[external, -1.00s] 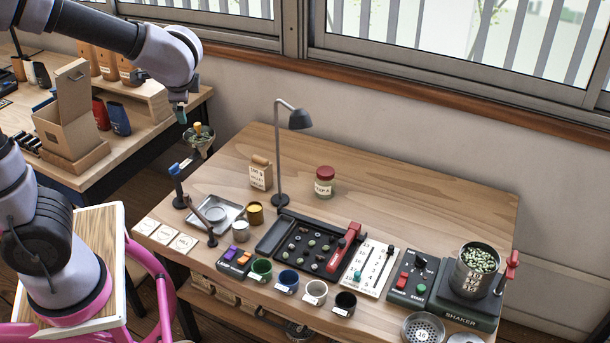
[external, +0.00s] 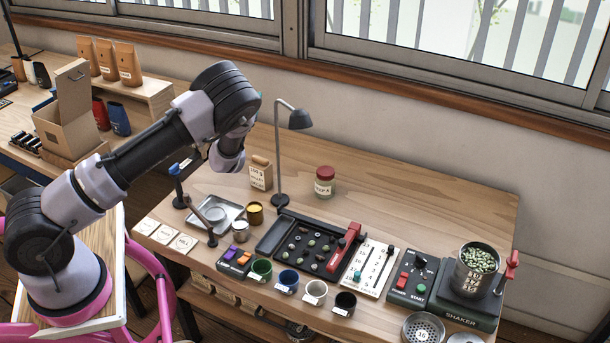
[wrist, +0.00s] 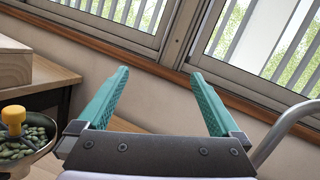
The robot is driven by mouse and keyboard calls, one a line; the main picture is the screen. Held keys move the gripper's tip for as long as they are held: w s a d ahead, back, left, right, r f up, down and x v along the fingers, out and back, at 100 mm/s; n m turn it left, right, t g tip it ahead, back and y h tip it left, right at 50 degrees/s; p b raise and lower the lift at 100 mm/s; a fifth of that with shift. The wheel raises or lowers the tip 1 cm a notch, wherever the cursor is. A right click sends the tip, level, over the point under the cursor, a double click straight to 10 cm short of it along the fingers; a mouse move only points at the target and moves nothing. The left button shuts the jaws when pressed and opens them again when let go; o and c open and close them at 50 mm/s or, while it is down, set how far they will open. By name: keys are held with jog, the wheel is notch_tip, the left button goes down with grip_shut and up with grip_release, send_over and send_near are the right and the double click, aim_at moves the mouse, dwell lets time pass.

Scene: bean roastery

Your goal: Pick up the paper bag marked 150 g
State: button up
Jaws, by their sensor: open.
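My gripper (wrist: 157,73) is open and empty, its two teal fingers aimed at the wall and window in the wrist view. In the external view my wrist hides most of it. Three tan paper bags stand on the shelf at the back left: a left bag (external: 87,56), a middle bag (external: 106,60) and a right bag (external: 128,64). Their small labels are too small to read. A smaller tan bag or block with a handwritten label (external: 260,174) stands on the right table below my wrist; its marking is not clearly readable. None of these bags shows between my fingers.
The lamp (external: 281,150) stands close right of my wrist; its pole also shows in the wrist view (wrist: 283,130). A bowl of green beans (wrist: 40,150) with a yellow-handled tool is at lower left there. An open cardboard box (external: 60,130) stands by the shelf.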

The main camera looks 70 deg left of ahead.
aim_at(258, 161)
jog(key=f+m+t+h, duration=0.1)
jog(key=f+m+h, duration=0.1)
jog(key=f, duration=0.5)
jog(key=w+f+m+t+h, duration=0.1)
jog(key=f+m+t+h, duration=0.1)
jog(key=f, duration=0.6)
jog(key=w+f+m+t+h, duration=0.1)
jog(key=f+m+h, duration=0.2)
jog(key=f, duration=0.5)
jog(key=shift+d+f+m+t, duration=0.2)
jog(key=shift+d+m+t, duration=0.15)
jog(key=shift+m, duration=0.15)
jog(key=shift+x, duration=2.6)
grip_shut()
